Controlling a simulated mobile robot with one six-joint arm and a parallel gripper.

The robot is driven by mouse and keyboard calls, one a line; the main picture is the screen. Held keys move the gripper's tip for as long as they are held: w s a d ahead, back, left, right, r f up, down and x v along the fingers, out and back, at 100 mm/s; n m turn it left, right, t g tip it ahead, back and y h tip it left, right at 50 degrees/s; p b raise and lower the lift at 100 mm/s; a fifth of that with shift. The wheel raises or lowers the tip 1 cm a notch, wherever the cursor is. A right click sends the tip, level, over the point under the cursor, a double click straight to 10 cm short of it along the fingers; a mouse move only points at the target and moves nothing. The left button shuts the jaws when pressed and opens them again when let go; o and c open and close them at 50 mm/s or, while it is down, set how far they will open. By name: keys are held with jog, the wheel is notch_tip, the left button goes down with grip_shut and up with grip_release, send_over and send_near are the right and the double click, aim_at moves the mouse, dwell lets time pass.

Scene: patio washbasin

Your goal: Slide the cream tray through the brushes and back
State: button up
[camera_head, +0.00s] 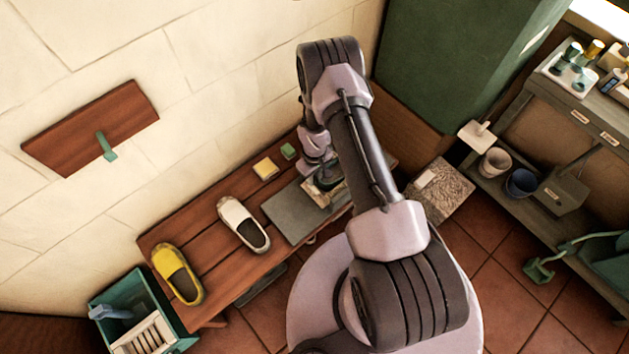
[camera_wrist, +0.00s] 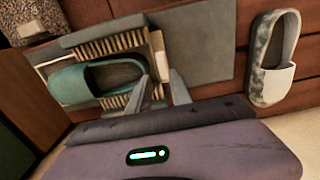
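The cream tray (camera_wrist: 157,44) sits on a grey board, with a teal slip-on shoe (camera_wrist: 75,86) lying in it. Bristle brushes (camera_wrist: 108,44) line both long sides of the shoe. My gripper (camera_wrist: 160,90) is at the tray's right end in the wrist view, its two grey fingers apart and pointing at that end. Whether a tray part sits between the fingertips is unclear. In the head view my arm hides most of the tray and brushes, and my gripper (camera_head: 328,183) is small and partly covered there.
The grey board (camera_head: 290,212) lies on a wooden bench (camera_head: 205,243). A white shoe (camera_head: 243,224), a yellow shoe (camera_head: 178,273), a yellow sponge (camera_head: 265,168) and a green block (camera_head: 288,151) are on the bench. A teal crate (camera_head: 130,287) stands at its left end.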

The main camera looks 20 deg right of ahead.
aim_at(313, 188)
notch_tip(313, 188, up, 9)
jog(key=p, duration=0.2)
jog(key=shift+o, duration=1.4)
jog(key=shift+r+p, duration=0.15)
jog(key=shift+p, duration=0.45)
jog(key=f+b, duration=0.1)
jog(key=f, duration=0.5)
jog(key=f+b, duration=0.2)
jog(key=f, duration=0.4)
jog(key=f+b, duration=0.1)
jog(key=f, duration=0.4)
jog(key=shift+s+a+f, duration=0.1)
jog(key=shift+a+f, duration=0.15)
jog(key=shift+f, duration=0.15)
grip_shut()
